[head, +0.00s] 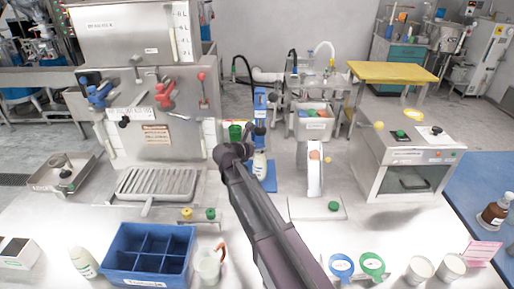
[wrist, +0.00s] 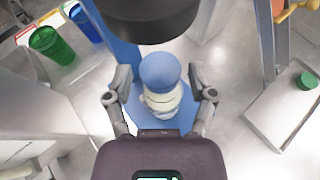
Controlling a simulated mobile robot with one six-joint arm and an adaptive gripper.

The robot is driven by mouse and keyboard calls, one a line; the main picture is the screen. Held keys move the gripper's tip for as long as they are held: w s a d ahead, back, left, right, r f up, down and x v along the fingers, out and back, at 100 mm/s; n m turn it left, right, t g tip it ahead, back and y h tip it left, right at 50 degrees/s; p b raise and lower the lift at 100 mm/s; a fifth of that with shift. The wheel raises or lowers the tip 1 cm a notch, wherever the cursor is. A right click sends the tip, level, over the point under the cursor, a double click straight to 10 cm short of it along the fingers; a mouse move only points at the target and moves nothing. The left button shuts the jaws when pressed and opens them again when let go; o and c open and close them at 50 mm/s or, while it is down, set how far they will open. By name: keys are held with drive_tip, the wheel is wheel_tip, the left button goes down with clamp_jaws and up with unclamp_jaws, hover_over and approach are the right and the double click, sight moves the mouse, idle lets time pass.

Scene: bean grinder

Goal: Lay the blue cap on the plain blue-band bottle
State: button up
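The blue cap (wrist: 160,70) is in the wrist view, at the top of a whitish bottle (wrist: 160,104), and looks seated on its mouth. The bottle also shows in the head view (head: 260,165), upright on a blue mat (head: 271,183), partly behind my arm; its band is not clear. My gripper (wrist: 160,76) is open, one finger on each side of the cap, with a gap on both sides. In the head view my gripper (head: 247,140) is just above the bottle, and its fingers are hard to make out.
A blue post (head: 260,103) stands behind the bottle. A green cup (head: 235,132) is to its left. A white upright machine (head: 315,170) on a plate with a green button is to the right. A blue divided crate (head: 150,256) and a white bottle (head: 84,262) are at front left.

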drive_tip(key=shift+r, duration=0.2)
idle(0.4)
drive_tip(key=shift+r+p, duration=0.4)
drive_tip(key=shift+p, duration=0.25)
drive_tip(key=shift+s+a+r, duration=0.15)
drive_tip(key=shift+r, duration=0.1)
drive_tip(key=p+v, duration=0.4)
drive_tip(key=v, duration=0.7)
drive_tip(key=shift+s+a, duration=0.15)
drive_tip(key=shift+s, duration=0.05)
